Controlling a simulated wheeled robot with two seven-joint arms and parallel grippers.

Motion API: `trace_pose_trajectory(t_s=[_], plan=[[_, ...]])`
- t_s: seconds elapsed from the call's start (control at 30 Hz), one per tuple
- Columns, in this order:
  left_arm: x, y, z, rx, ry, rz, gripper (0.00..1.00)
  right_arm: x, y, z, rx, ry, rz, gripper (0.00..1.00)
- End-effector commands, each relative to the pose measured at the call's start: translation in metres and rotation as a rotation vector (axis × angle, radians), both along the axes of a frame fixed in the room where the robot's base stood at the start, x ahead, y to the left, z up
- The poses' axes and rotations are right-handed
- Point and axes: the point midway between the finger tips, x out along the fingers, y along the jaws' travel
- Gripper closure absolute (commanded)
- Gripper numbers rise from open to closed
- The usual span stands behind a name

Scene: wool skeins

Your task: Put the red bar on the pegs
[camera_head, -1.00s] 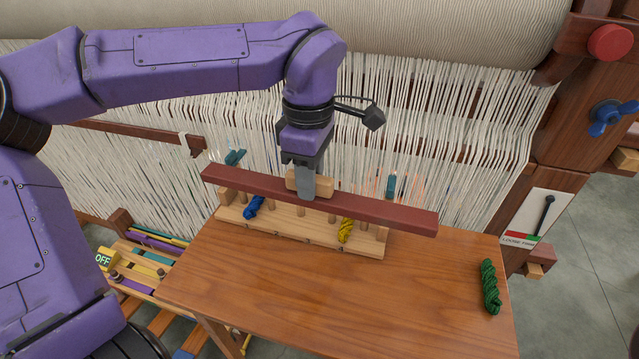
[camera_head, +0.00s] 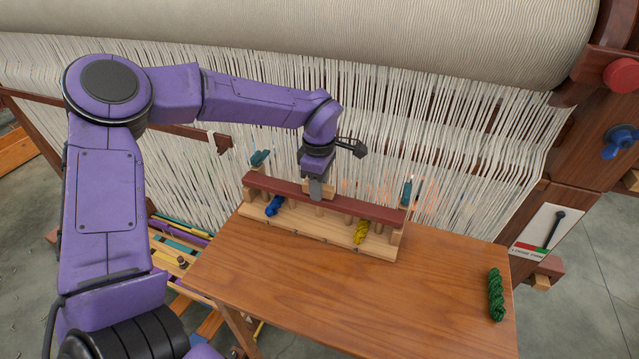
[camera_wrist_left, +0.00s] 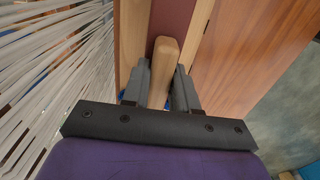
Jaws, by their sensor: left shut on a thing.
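The red bar (camera_head: 362,208) lies lengthwise over the pale wooden peg rack (camera_head: 300,232), its ends roughly above the rack's end posts. It looks close to the peg tops; I cannot tell whether it rests on them. My left gripper (camera_head: 316,192) is shut on the bar's wooden handle. In the left wrist view, the fingers (camera_wrist_left: 164,90) sit on both sides of the handle (camera_wrist_left: 161,65), with the bar (camera_wrist_left: 172,18) beyond. A blue skein (camera_head: 274,207) and a yellow skein (camera_head: 361,233) hang on the rack. The bar hides the peg tops. My right gripper is out of view.
The rack stands at the back of the wooden table (camera_head: 320,290), close to the loom's white warp threads (camera_head: 430,130). A green skein (camera_head: 496,295) lies at the table's right side. The front and middle of the table are clear.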

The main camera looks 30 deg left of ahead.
Motion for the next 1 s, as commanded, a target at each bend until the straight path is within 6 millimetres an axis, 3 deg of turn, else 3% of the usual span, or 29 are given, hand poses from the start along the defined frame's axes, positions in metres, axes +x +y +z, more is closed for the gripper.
trace_pose_trajectory(t_s=[0.33,0.37,0.4,0.43,0.77,0.87,1.0], plan=[[0.000,0.000,-0.004,-0.001,-0.001,0.000,1.00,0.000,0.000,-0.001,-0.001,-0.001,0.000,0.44],[0.000,-0.001,-0.004,-0.001,-0.001,0.001,0.66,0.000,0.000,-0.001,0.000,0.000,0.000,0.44],[0.000,0.000,-0.003,-0.001,-0.001,0.001,0.53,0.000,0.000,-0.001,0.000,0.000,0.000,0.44],[0.000,0.000,-0.003,-0.001,-0.001,0.001,0.47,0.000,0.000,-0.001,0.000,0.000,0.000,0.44],[0.000,0.000,0.002,0.001,-0.003,0.000,0.47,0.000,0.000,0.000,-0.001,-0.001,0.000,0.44],[0.001,0.000,0.016,-0.001,-0.005,0.001,0.47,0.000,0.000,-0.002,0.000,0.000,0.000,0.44],[0.001,0.000,0.052,0.000,-0.007,0.002,0.47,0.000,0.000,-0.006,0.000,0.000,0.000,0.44]])
